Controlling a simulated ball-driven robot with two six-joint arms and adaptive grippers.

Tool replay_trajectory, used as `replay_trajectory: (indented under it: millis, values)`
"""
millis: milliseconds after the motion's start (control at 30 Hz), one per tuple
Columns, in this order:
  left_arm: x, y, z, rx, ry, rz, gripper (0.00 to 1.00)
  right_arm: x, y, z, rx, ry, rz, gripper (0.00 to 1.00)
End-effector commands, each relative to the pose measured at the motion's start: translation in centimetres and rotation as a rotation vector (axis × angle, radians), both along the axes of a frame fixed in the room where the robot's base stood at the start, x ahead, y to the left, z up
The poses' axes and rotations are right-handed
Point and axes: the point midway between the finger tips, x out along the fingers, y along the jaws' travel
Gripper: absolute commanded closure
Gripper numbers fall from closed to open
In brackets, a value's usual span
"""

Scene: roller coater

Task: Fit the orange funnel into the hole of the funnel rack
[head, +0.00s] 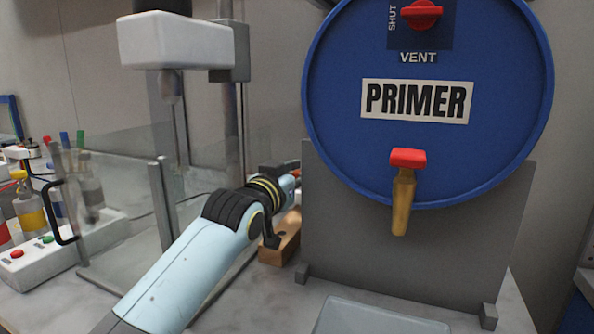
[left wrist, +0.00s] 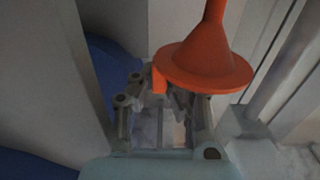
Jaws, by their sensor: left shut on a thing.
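The orange funnel (left wrist: 205,68) shows in the left wrist view, upper right of centre. Its narrow spout points to the top of that picture and its wide rim faces down. My left gripper (left wrist: 160,92) is shut on the funnel at a small tab beside the rim. In the head view my left arm reaches from the lower left to beside the drum stand; its gripper is mostly hidden there. I cannot make out the funnel or a rack hole in the head view. A wooden block (head: 285,246) sits behind my left wrist; I cannot tell whether it is the funnel rack.
A blue PRIMER drum (head: 340,120) with a gold tap (head: 402,200) rests on a grey stand (head: 420,265) at right. A clear tray (head: 375,318) lies before it. A clear-walled machine (head: 165,215) stands left of my arm, with bottles (head: 30,212) farther left.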

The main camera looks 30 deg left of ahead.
Motion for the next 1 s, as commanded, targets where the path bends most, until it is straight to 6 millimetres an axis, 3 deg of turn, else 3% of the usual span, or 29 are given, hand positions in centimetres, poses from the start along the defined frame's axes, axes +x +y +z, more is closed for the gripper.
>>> replay_trajectory:
  millis: [100, 300, 500, 1000]
  values:
    - [0.0, 0.1, 0.5, 0.000, 0.000, -0.030, 1.00, 0.1, 0.0, 1.6, 0.000, -0.002, 0.000, 0.23]
    - [0.0, 0.1, -2.4, -0.001, 0.000, -0.033, 1.00, 0.0, 0.0, -0.3, 0.000, 0.000, 0.000, 0.23]
    - [0.0, 0.1, -3.9, -0.002, -0.001, -0.033, 1.00, -0.1, 0.1, -1.3, 0.001, 0.002, 0.000, 0.23]
    - [0.0, 0.1, -4.6, -0.001, -0.002, -0.033, 1.00, -0.2, 0.4, -1.6, 0.004, 0.002, -0.002, 0.23]
